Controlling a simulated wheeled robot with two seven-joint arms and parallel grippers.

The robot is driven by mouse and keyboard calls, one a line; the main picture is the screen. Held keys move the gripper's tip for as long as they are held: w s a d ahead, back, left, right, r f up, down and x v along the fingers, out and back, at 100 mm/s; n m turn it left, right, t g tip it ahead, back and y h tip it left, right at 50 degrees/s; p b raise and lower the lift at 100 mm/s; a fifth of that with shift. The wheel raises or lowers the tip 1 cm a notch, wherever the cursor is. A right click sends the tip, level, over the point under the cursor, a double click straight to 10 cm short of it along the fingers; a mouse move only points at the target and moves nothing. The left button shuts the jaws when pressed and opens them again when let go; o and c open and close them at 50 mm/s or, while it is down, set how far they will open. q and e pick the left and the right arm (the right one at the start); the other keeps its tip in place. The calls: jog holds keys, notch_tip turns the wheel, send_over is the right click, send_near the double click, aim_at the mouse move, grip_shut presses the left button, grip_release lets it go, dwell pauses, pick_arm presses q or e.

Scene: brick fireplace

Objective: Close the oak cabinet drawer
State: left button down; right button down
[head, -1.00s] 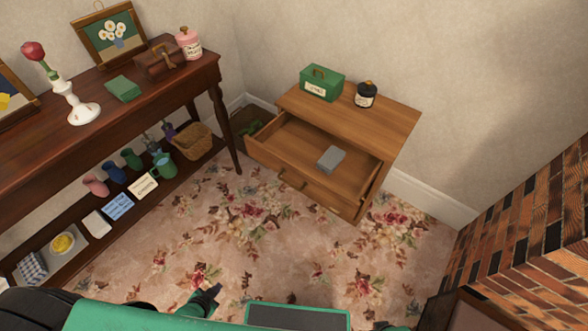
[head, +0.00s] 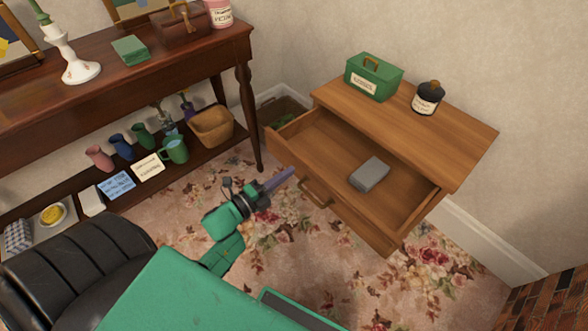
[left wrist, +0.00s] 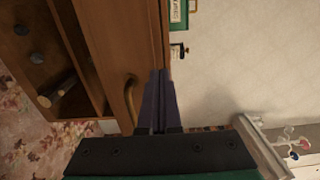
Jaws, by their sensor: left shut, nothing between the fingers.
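The oak cabinet (head: 450,145) stands against the wall on the right. Its top drawer (head: 415,207) is pulled out, with a grey block (head: 370,174) lying inside. A curved handle (head: 316,193) is on the drawer front. My left gripper (head: 290,173) is shut and empty, in front of the drawer's left part, near the handle; I cannot tell whether it touches. In the left wrist view, the shut fingers (left wrist: 158,98) appear beside a handle (left wrist: 130,92) on the wooden front. My right gripper is not in view.
A green box (head: 374,77) and a dark jar (head: 427,98) stand on the cabinet top. A dark wooden table (head: 150,77) with a laden lower shelf is on the left. A brick surface (head: 550,300) is at lower right. Carpet (head: 300,250) is open before the cabinet.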

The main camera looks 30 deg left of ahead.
aim_at(302, 163)
pick_arm(q)
jog(key=x, duration=0.2)
jog(key=shift+w+f, duration=0.1)
jog(key=shift+w, duration=0.15)
jog(key=shift+w+d, duration=0.15)
jog(key=shift+w, duration=0.05)
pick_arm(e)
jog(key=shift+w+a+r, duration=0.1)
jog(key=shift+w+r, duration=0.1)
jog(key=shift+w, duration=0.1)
pick_arm(q)
jog(key=shift+w, duration=0.1)
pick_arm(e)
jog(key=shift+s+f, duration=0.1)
